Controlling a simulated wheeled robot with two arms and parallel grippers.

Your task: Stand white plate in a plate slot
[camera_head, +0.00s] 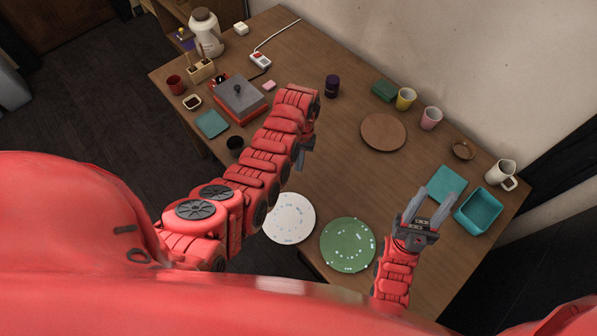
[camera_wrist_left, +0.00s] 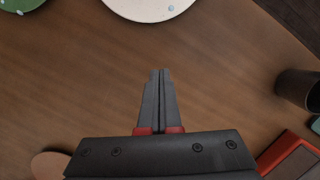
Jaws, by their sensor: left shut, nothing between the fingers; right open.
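The white plate (camera_head: 290,220) with small blue marks lies flat near the table's front edge, partly hidden by my left arm in the head view. Its edge also shows at the top of the left wrist view (camera_wrist_left: 150,8). My left gripper (camera_head: 300,164) is over the middle of the table, beyond the plate and apart from it. Its fingers are shut and empty in the left wrist view (camera_wrist_left: 158,75). My right gripper (camera_head: 437,194) is open and empty, right of the plates and near the teal box. I cannot make out a plate slot.
A green dotted plate (camera_head: 348,245) lies just right of the white plate. A brown round plate (camera_head: 383,132), teal box (camera_head: 478,211), several cups and a red appliance with a grey top (camera_head: 240,98) stand around. The table's middle is mostly clear.

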